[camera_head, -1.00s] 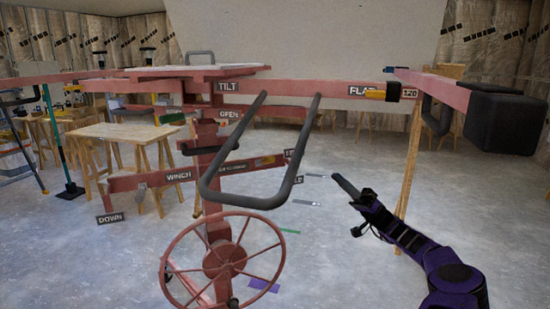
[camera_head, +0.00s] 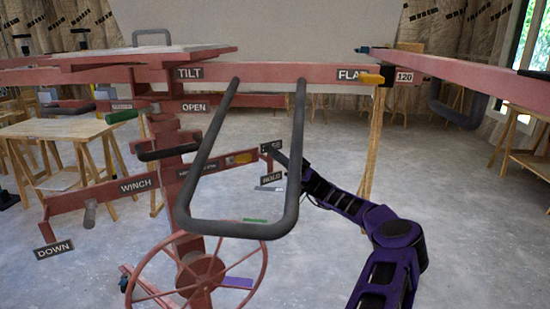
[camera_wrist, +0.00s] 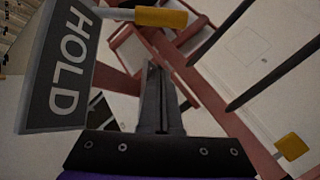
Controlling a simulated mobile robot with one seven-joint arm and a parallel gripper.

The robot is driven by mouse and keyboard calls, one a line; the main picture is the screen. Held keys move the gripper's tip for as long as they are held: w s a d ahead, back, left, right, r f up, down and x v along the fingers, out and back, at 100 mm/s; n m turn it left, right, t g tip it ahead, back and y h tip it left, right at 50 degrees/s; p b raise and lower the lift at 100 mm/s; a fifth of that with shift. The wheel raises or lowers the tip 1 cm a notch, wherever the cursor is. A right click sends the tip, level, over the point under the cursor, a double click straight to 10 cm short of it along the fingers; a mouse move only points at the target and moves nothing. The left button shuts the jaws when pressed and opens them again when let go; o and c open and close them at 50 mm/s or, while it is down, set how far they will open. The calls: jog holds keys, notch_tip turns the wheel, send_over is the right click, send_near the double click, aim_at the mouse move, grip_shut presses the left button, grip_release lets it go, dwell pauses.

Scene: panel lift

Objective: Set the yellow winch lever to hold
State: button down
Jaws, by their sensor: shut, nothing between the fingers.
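The yellow winch lever (camera_head: 241,158) shows in the head view on the red winch beam, behind the dark handle loop. In the wrist view its yellow grip (camera_wrist: 160,17) sits on a pale rod, just beyond my fingertips and apart from them. The HOLD plate fills the upper left of the wrist view (camera_wrist: 62,70). My gripper (camera_head: 278,154) is shut and empty beside these plates; its fingers (camera_wrist: 153,66) point toward the yellow grip.
The dark handle loop (camera_head: 190,170) hangs in front of the beam, close to my gripper. A red handwheel (camera_head: 150,255) stands below. An orange-yellow lever (camera_head: 371,78) sits by the FLAT label on the upper beam.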

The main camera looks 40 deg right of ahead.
aim_at(238, 159)
jog(key=shift+w+a+r, duration=0.1)
jog(key=shift+w+a, duration=0.1)
jog(key=shift+a, duration=0.75)
jog(key=shift+w+a+r, duration=0.15)
jog(key=shift+w+a, duration=0.1)
jog(key=shift+a, duration=0.75)
jog(key=shift+w+a+r, duration=0.1)
jog(key=shift+w+a, duration=0.1)
jog(key=shift+a, duration=0.75)
jog(key=shift+a+f, duration=0.1)
jog(key=shift+f, duration=0.05)
jog(key=shift+s+f, duration=0.1)
